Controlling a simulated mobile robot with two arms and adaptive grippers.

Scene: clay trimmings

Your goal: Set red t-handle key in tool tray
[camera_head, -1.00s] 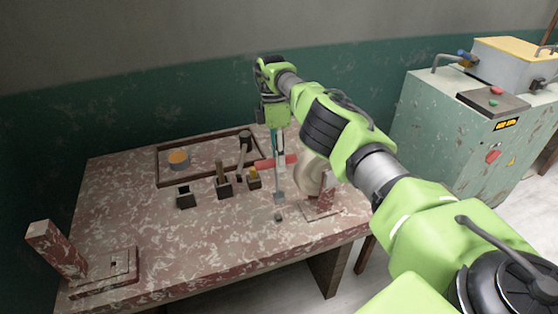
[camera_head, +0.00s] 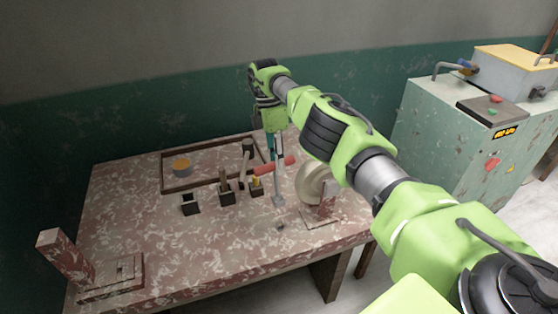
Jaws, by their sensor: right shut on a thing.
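The red t-handle key has a red crossbar handle (camera_head: 287,161) and a grey shank ending in a wider grey tip (camera_head: 278,201). My right gripper (camera_head: 273,153) is shut on the key near its handle and holds it upright, shank down, over the table right of the tray. I cannot tell exactly how far the tip is above the table. The tool tray (camera_head: 162,167) is a shallow, brown-rimmed rectangle at the back of the table. My left gripper is out of view.
A round orange-topped tin (camera_head: 181,167) sits in the tray, and a dark-headed mallet (camera_head: 247,150) stands by its right side. Small dark holders (camera_head: 227,196) line its front. A pale wheel (camera_head: 312,183) is right of the key.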

